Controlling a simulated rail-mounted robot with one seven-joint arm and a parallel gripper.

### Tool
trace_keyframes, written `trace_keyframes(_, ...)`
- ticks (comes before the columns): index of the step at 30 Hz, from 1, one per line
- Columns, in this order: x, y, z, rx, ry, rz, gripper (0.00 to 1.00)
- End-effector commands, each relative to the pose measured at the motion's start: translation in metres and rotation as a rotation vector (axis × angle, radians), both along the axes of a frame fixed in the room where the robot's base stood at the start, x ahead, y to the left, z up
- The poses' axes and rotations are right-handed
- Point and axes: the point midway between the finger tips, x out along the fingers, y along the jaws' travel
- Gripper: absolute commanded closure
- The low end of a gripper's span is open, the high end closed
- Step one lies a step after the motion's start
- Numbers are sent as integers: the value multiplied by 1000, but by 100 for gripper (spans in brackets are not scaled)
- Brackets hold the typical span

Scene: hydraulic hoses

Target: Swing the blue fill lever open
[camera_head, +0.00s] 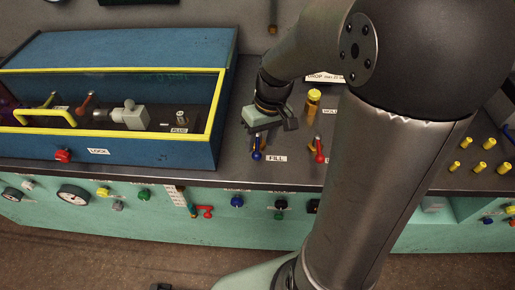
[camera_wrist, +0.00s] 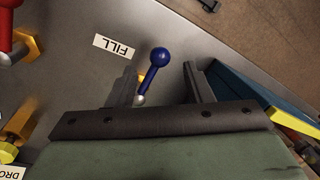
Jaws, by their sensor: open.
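The blue fill lever (camera_head: 257,148) stands on the dark bench top beside the label FILL (camera_head: 277,158). In the wrist view the lever (camera_wrist: 151,72) has a blue ball knob, a blue stem and a silver lower end, with brass at its base. My gripper (camera_head: 262,132) is directly above and behind the lever in the head view. In the wrist view my gripper (camera_wrist: 163,82) is open, and the lever shows between its two dark fingers, nearer the left one. I cannot tell whether a finger touches it. The gripper holds nothing.
A red lever (camera_head: 319,150) stands just right of the fill lever. A blue box (camera_head: 205,158) with a yellow-framed window is close on the left. A brass post (camera_head: 313,102) stands behind. Gauges and coloured knobs line the teal front panel (camera_head: 160,222).

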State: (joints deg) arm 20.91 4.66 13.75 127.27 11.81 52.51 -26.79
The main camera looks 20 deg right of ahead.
Motion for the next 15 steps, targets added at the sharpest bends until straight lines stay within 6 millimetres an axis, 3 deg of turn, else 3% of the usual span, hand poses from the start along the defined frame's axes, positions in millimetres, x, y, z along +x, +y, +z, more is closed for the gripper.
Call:
trace_keyframes(6,-2,6,-32,0,3,1,54)
trace_keyframes(15,-2,8,-41,0,0,1,54)
